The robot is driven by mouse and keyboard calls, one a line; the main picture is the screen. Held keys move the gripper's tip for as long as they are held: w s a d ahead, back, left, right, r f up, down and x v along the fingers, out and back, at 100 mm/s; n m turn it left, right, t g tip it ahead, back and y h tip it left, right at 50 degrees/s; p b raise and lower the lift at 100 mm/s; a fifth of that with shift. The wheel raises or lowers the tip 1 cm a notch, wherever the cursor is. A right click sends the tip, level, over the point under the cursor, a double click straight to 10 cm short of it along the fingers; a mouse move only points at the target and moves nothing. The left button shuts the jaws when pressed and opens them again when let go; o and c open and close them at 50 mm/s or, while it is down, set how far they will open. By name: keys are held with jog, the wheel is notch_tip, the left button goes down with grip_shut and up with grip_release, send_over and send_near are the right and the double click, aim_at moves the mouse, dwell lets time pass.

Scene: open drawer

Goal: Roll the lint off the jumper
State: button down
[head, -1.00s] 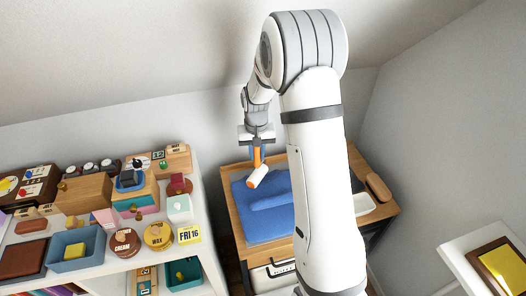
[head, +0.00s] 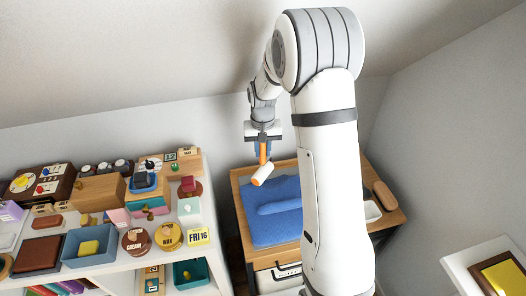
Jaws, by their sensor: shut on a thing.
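A blue jumper (head: 262,229) lies on a wooden table (head: 242,188), and my arm hides its right part. My gripper (head: 263,146) is shut on the orange handle of a lint roller (head: 262,175). The roller's white head points down and to the left. It is over the back edge of the jumper; I cannot tell whether it touches the cloth. Lint is too small to make out.
A white shelf (head: 213,230) crowded with boxes, tins and trays stands to the left. A brown brush-like object (head: 384,195) lies at the table's right. A white stand with a yellow panel (head: 505,277) is at far right.

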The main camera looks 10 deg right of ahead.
jog(key=shift+r, duration=0.85)
jog(key=shift+p, duration=0.35)
jog(key=shift+r+p, duration=0.9)
jog(key=shift+r, duration=0.65)
